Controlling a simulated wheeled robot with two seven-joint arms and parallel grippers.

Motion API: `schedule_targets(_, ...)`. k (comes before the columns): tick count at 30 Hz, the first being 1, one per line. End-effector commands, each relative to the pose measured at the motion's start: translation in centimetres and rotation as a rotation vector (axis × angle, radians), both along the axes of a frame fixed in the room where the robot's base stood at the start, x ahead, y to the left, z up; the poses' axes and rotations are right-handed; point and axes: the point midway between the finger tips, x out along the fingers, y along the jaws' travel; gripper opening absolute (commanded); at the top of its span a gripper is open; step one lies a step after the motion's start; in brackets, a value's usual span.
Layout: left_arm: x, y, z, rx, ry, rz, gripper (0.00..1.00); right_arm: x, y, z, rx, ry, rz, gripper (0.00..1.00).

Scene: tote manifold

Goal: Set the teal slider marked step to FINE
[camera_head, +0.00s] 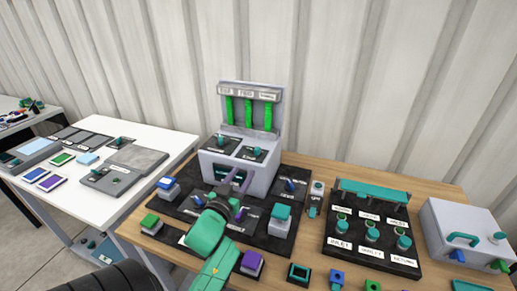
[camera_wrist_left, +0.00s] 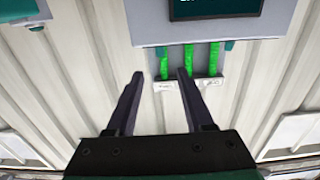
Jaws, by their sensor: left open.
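I cannot tell which control is the teal slider marked step; the small labels are unreadable. Teal knobs (camera_head: 222,141) and (camera_head: 257,152) stand on the ledge of a grey console (camera_head: 258,182) with three green columns. My left gripper (camera_head: 235,180) is in front of the console's lower face and hides part of it and of the black board. In the left wrist view its two fingers (camera_wrist_left: 160,75) are apart with nothing between them. Beyond them show the green columns (camera_wrist_left: 189,60) and a dark screen (camera_wrist_left: 215,8). My right gripper is not in view.
A black panel (camera_head: 345,252) with teal knobs and a teal bar stands to the right. A grey box (camera_head: 462,226) with a teal handle is at far right. Coloured blocks line the wooden table's front. A white table (camera_head: 150,197) with grey panels is at left.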

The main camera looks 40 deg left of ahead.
Motion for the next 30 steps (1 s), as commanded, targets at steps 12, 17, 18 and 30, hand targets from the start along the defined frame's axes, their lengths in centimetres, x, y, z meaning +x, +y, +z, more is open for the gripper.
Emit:
schedule_targets(12,10.1,3.5,0.2,-0.001,0.0,0.001,0.53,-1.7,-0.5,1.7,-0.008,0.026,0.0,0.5)
schedule_targets(17,11.7,4.1,0.1,0.0,0.001,0.0,0.53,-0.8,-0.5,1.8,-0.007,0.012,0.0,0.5)
schedule_targets(18,11.8,4.1,0.1,0.0,0.001,0.0,0.53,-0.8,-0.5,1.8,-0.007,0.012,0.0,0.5)
schedule_targets(30,11.8,4.1,0.0,0.0,0.002,0.0,0.0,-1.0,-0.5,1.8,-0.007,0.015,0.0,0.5)
